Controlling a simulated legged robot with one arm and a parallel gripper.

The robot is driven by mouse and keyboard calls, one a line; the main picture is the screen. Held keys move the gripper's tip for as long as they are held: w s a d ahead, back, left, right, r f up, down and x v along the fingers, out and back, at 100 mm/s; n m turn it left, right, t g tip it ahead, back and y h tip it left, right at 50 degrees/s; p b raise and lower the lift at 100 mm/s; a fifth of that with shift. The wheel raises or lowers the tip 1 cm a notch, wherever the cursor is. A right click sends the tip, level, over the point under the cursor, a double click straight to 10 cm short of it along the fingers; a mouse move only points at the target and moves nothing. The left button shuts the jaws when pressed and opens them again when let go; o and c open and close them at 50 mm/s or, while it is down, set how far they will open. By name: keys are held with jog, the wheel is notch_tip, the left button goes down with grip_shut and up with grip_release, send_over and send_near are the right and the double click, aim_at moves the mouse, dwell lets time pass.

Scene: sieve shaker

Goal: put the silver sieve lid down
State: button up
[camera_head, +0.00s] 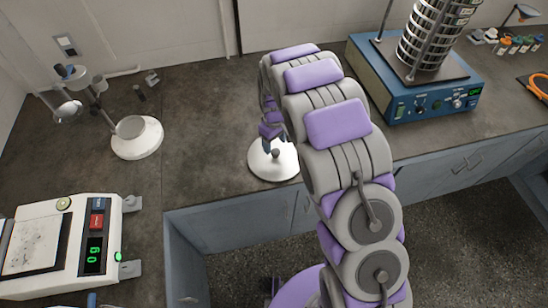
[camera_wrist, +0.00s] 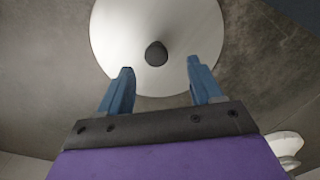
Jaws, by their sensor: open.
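The silver sieve lid (camera_head: 273,165) is a round pale disc with a dark knob on top. It lies flat on the dark bench top near the front edge, partly hidden by my arm in the head view. In the wrist view the lid (camera_wrist: 125,35) fills the upper middle, with its knob between and a little beyond my fingertips. My gripper (camera_wrist: 160,65) is open, its two blue fingers apart on either side of the knob with clear gaps. In the head view my gripper (camera_head: 269,146) is just above the lid, mostly hidden by the arm.
A blue sieve shaker (camera_head: 410,90) with a stack of sieves (camera_head: 436,35) stands at the back right. A scale (camera_head: 60,245) with a green display is at the lower left. A white round stand (camera_head: 137,138) stands left. Bench between stand and lid is clear.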

aim_at(275, 151)
jog(key=shift+d+f, duration=0.3)
jog(key=shift+f, duration=0.2)
jog(key=f, duration=0.1)
jog(key=f+b, duration=0.1)
jog(key=f, duration=0.2)
jog(key=shift+w+a+b, duration=0.15)
jog(key=shift+w+b, duration=0.1)
jog(key=shift+b, duration=0.1)
jog(key=shift+a, duration=0.2)
jog(key=shift+d, duration=0.25)
jog(key=c, duration=0.6)
jog(key=shift+a, duration=0.1)
grip_shut()
